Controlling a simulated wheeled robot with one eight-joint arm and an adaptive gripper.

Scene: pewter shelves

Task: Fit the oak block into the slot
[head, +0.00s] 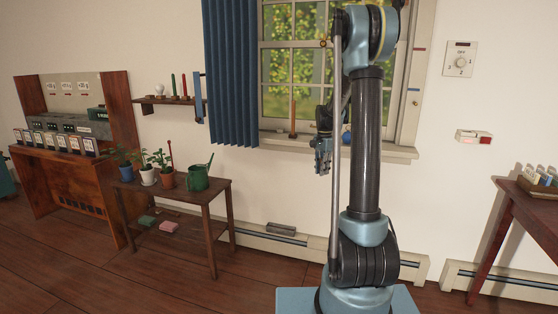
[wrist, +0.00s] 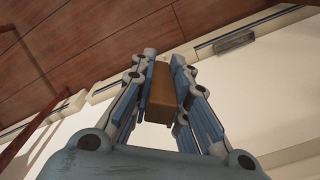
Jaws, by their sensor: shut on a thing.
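My gripper (wrist: 160,68) is shut on the oak block (wrist: 161,96), a brown block held between its two fingers in the wrist view. In the head view my gripper (head: 321,160) hangs in front of the window sill, partly behind my arm; the block cannot be made out there. I cannot pick out the slot in either view. A grey box-like piece (head: 281,229) sits on the baseboard below the window, and it also shows in the wrist view (wrist: 235,41), apart from the block.
The window sill (head: 390,151) carries a tall orange-brown candle (head: 293,119). A wooden table (head: 205,192) with potted plants and a green watering can (head: 198,178) stands left. A red-brown table (head: 525,215) stands right. Floor between is mostly clear.

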